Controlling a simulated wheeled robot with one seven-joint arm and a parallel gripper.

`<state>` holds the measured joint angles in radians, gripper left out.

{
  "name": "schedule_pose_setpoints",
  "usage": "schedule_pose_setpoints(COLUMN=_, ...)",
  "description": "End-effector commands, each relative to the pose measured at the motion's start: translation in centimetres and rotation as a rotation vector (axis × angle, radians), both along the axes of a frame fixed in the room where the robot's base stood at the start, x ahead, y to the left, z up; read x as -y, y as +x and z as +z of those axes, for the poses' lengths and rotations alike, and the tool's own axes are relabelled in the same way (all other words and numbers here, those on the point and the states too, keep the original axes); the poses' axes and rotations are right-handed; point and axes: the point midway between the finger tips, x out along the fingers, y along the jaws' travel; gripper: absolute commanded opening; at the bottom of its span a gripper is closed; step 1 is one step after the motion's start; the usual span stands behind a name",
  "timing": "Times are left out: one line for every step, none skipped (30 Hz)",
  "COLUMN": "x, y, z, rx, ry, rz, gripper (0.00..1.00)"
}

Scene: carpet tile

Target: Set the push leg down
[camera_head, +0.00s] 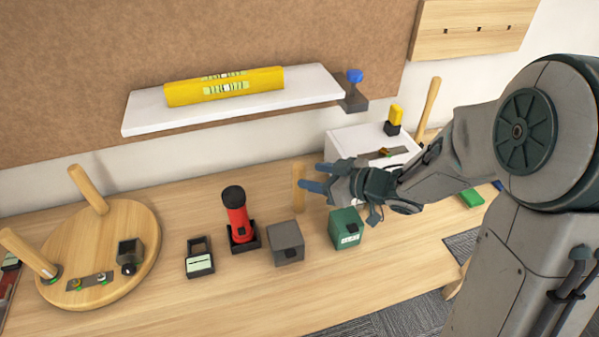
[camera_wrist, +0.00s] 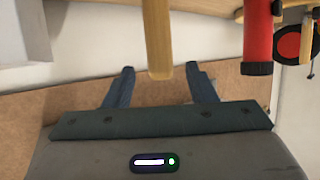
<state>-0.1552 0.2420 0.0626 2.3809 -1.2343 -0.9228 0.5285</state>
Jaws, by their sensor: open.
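A plain wooden leg (camera_head: 298,190) stands upright on the workbench, behind the grey box. I take this to be the push leg. My gripper (camera_head: 314,177) is open just right of the leg's upper part, with its fingers pointing left. In the wrist view, the leg (camera_wrist: 157,35) comes down from the top edge, and its end lies between the two fingertips of my gripper (camera_wrist: 158,72). A gap shows on both sides, so neither finger appears to touch it.
A red flashlight (camera_head: 238,215), a grey box (camera_head: 285,240) and a green box (camera_head: 345,228) stand close by. A round wooden seat (camera_head: 130,225) with two legs lies at left. A white shelf (camera_head: 305,90) holding a yellow level (camera_head: 225,87) hangs above. The bench front is clear.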

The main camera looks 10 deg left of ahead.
Motion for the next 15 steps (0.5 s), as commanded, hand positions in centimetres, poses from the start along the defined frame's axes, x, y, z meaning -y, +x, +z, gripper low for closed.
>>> schedule_pose_setpoints(x=1.0, y=-0.3, z=0.6, rx=0.002, ry=0.000, rz=-0.005, gripper=0.51)
schedule_pose_setpoints(x=1.5, y=-0.5, z=0.8, rx=0.002, ry=0.000, rz=-0.005, gripper=0.51)
schedule_pose_setpoints(x=2.1, y=-0.8, z=1.0, rx=0.002, ry=0.000, rz=-0.004, gripper=0.51)
schedule_pose_setpoints(x=2.5, y=-1.0, z=1.2, rx=0.002, ry=0.000, rz=-0.004, gripper=0.51)
schedule_pose_setpoints(x=2.9, y=-1.1, z=1.4, rx=0.001, ry=-0.001, rz=-0.004, gripper=0.51)
schedule_pose_setpoints(x=3.3, y=-1.2, z=1.6, rx=0.001, ry=-0.001, rz=-0.004, gripper=0.51)
schedule_pose_setpoints(x=3.6, y=-1.4, z=1.7, rx=0.001, ry=0.000, rz=-0.003, gripper=0.51)
schedule_pose_setpoints(x=3.8, y=-1.5, z=1.8, rx=0.001, ry=0.001, rz=-0.002, gripper=0.51)
schedule_pose_setpoints(x=4.0, y=-1.6, z=1.8, rx=0.000, ry=0.000, rz=0.000, gripper=0.51)
schedule_pose_setpoints(x=4.1, y=-1.7, z=1.9, rx=0.000, ry=0.000, rz=0.000, gripper=0.51)
schedule_pose_setpoints(x=4.2, y=-1.8, z=1.9, rx=-0.001, ry=0.000, rz=0.000, gripper=0.51)
schedule_pose_setpoints(x=4.3, y=-1.8, z=1.9, rx=-0.001, ry=0.000, rz=0.000, gripper=0.51)
schedule_pose_setpoints(x=4.4, y=-1.8, z=1.9, rx=-0.001, ry=0.000, rz=0.000, gripper=0.51)
schedule_pose_setpoints(x=4.4, y=-1.8, z=1.9, rx=-0.001, ry=-0.001, rz=0.000, gripper=0.51)
schedule_pose_setpoints(x=4.4, y=-1.8, z=1.9, rx=-0.001, ry=-0.001, rz=0.000, gripper=0.51)
